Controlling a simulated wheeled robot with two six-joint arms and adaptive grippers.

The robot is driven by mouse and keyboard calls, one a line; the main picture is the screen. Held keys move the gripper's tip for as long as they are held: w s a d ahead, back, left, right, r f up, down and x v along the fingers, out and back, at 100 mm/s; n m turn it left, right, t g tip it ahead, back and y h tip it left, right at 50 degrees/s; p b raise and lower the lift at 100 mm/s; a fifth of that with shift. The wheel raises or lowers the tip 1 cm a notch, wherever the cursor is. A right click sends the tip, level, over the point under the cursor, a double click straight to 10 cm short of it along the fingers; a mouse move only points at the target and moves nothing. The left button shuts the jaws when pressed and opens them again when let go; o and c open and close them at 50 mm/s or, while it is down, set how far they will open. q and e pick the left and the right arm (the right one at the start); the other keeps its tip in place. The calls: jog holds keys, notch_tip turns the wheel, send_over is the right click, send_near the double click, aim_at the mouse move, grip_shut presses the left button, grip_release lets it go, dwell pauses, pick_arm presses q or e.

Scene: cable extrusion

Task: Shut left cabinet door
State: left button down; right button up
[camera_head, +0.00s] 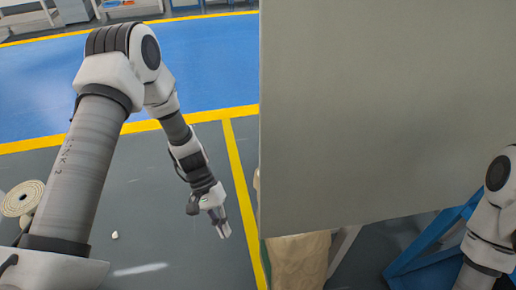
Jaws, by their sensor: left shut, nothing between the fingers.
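A large flat grey panel (385,110) fills the upper right of the head view, close to me; I cannot tell whether it is the left cabinet door or another side of the cabinet. Its left edge is upright and its lower edge shows. No handle or hinge is visible. My left gripper (224,234) is shut and empty, pointing down, just left of the panel's lower left corner, with a gap between them in the picture. Part of my right arm shows at the right edge; its gripper is out of view.
A blue metal frame (425,262) and a beige wrapped object (298,262) stand below the panel. A beige roll (22,200) lies at the left. The grey floor with a yellow line (240,180) is mostly clear around the left gripper. Shelves stand far back.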

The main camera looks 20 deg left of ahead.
pick_arm(q)
jog(key=w+r+m+h+b, duration=0.1)
jog(key=w+r+h, duration=0.5)
jog(key=w+r, duration=0.5)
jog(key=w+a+r+m+h, duration=0.1)
jog(key=a+r+m+h, duration=0.1)
jog(key=r, duration=0.6)
jog(key=a+r+m+h, duration=0.2)
jog(key=r+m+h, duration=0.1)
jog(key=r, duration=0.6)
jog(key=s+d+p, duration=0.4)
jog(key=s+d, duration=0.2)
jog(key=d, duration=0.5)
jog(key=shift+s+d+r+g, duration=0.15)
jog(key=shift+d+r+g, duration=0.05)
jog(key=shift+d+g, duration=0.1)
jog(key=shift+f, duration=0.1)
